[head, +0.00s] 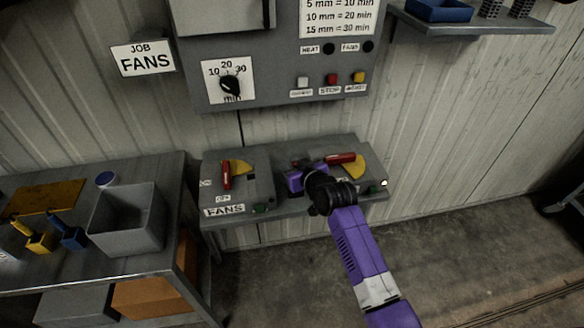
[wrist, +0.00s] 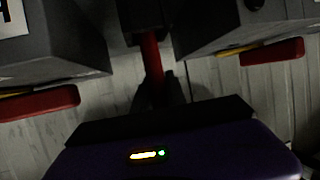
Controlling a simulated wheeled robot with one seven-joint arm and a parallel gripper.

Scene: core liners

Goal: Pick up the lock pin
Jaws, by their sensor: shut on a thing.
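My gripper (head: 296,178) is at the wall bench between the two switch boxes, with my purple arm reaching in from the lower right. In the wrist view, the dark fingers of my gripper (wrist: 153,92) are shut on a narrow red bar (wrist: 151,58). This bar stands in the gap between the two boxes and may be the lock pin; its far end is lost in dark. In the head view my wrist and gripper hide most of it, so I cannot tell whether it is seated or free.
The left switch box has a red handle (head: 226,175) and a FANS label (head: 224,211). The right box has another red handle (head: 340,159) close to my gripper. A control panel (head: 275,85) hangs above. A grey bin (head: 127,222) stands on the left table.

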